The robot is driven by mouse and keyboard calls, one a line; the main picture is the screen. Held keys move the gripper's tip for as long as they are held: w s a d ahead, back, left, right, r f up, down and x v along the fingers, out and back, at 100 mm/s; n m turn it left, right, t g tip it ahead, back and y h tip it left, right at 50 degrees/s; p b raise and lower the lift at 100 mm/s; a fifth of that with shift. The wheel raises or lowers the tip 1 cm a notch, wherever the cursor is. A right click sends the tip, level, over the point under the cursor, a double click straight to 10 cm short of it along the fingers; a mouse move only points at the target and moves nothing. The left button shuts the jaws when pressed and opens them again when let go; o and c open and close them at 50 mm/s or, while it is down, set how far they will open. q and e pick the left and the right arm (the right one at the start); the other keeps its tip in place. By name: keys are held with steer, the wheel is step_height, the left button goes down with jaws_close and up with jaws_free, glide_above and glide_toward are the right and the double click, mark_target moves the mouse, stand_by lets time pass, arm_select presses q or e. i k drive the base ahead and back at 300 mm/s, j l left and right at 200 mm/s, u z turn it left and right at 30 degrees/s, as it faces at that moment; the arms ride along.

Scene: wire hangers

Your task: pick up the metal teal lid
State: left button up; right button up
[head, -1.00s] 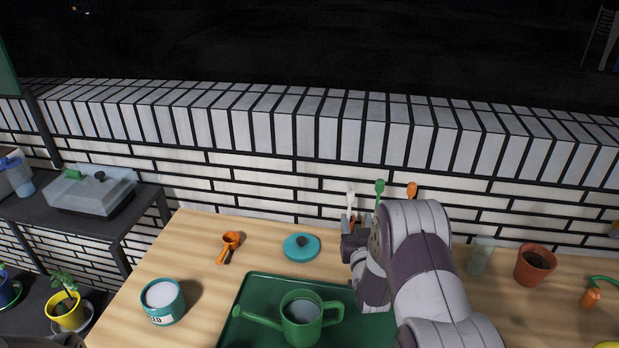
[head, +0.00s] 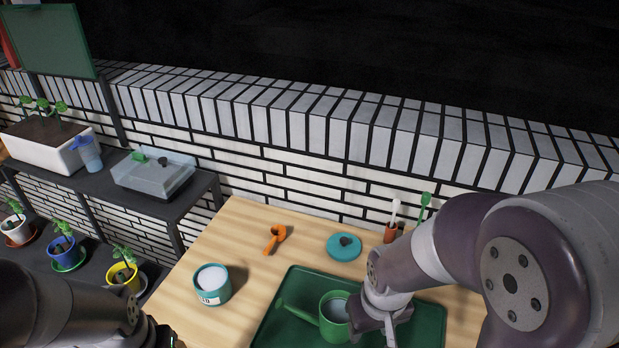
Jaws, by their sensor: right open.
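The teal lid (head: 344,246), a flat disc with a dark knob, lies on the wooden table near the wall. My right gripper (head: 378,331) is low over the green tray, right beside the watering can and nearer to me than the lid. It is open, and its fingers are partly hidden by its own arm. I cannot tell whether it touches the can. My left arm (head: 75,310) shows at the lower left; its fingers are not in the picture.
A green watering can (head: 334,312) stands on the green tray (head: 290,290). A teal-and-white tin (head: 212,285) and an orange scoop (head: 275,238) lie left of the lid. A terracotta pot with tools (head: 391,232) stands right of it. Table around the lid is clear.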

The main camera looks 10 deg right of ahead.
mark_target(342, 246)
steer(key=j+z, duration=0.1)
steer(key=z, duration=2.15)
steer(key=k+j+z, duration=0.45)
steer(key=k+j, duration=0.5)
steer(key=j, duration=0.15)
